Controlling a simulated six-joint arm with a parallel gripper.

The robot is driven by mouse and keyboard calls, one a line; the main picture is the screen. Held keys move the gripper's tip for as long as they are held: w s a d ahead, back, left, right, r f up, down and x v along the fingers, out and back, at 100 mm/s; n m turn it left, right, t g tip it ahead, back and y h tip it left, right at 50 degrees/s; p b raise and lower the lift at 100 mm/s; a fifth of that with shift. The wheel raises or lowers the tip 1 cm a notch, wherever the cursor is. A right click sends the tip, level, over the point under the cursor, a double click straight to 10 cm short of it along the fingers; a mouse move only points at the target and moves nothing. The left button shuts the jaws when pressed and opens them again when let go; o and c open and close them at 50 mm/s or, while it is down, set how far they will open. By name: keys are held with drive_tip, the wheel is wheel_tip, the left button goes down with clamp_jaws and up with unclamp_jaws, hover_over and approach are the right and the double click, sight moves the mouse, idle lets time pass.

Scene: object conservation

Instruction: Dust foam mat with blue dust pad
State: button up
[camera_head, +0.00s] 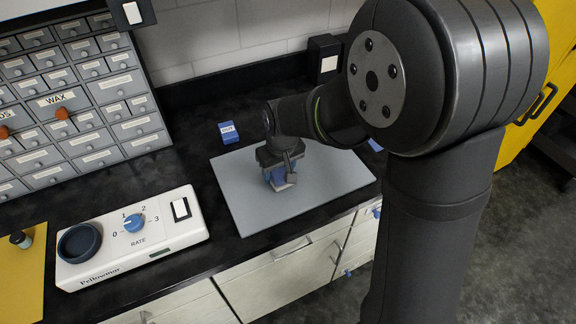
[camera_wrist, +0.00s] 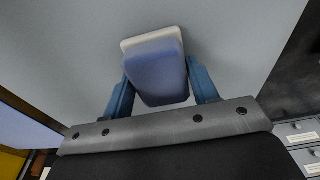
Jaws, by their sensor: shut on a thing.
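The grey foam mat (camera_head: 325,172) lies flat on the black counter. It also fills most of the wrist view (camera_wrist: 60,50). My gripper (camera_head: 279,172) is over the left half of the mat, pointing down. In the wrist view my gripper (camera_wrist: 160,85) has its two blue fingers on either side of the blue dust pad (camera_wrist: 155,72). The pad has a pale white base edge and is held between the fingers. Its base is at or close to the mat surface; I cannot tell whether it touches. In the head view the pad is mostly hidden by my gripper.
A small blue box (camera_head: 229,132) stands behind the mat. A white device (camera_head: 133,237) with a blue dial is at the left, beside a yellow mat (camera_head: 22,275). Grey drawers (camera_head: 85,100) stand at the back left. A black box (camera_head: 324,58) is at the back.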

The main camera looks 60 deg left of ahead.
sight(300, 162)
drive_tip(key=s, duration=0.2)
drive_tip(key=shift+s, duration=0.3)
drive_tip(key=shift+a, duration=1)
drive_tip(key=shift+w+a, duration=0.2)
drive_tip(key=shift+w+d, duration=0.1)
drive_tip(key=shift+w, duration=4.85)
drive_tip(key=shift+s, duration=5.1)
drive_tip(key=shift+s+r, duration=0.15)
drive_tip(key=shift+r, duration=4)
